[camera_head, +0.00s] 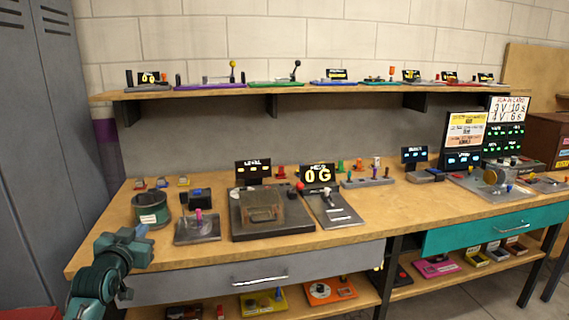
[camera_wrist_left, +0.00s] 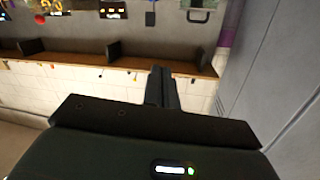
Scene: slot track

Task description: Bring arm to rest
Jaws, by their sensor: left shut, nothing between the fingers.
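My left arm comes in at the lower left in the head view, and its gripper (camera_head: 141,231) is near the front left edge of the workbench (camera_head: 115,230). In the left wrist view the two dark fingers of the left gripper (camera_wrist_left: 160,88) are together, with nothing between them. They touch nothing that I can see. My right arm and gripper do not show in either view.
A green round container (camera_head: 151,208), a grey joystick plate (camera_head: 197,229) and a dark box device (camera_head: 270,212) stand on the bench. A shelf (camera_head: 215,95) with several small devices runs above. A grey locker (camera_head: 38,130) stands left. A grey drawer (camera_head: 330,268) is under the bench top.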

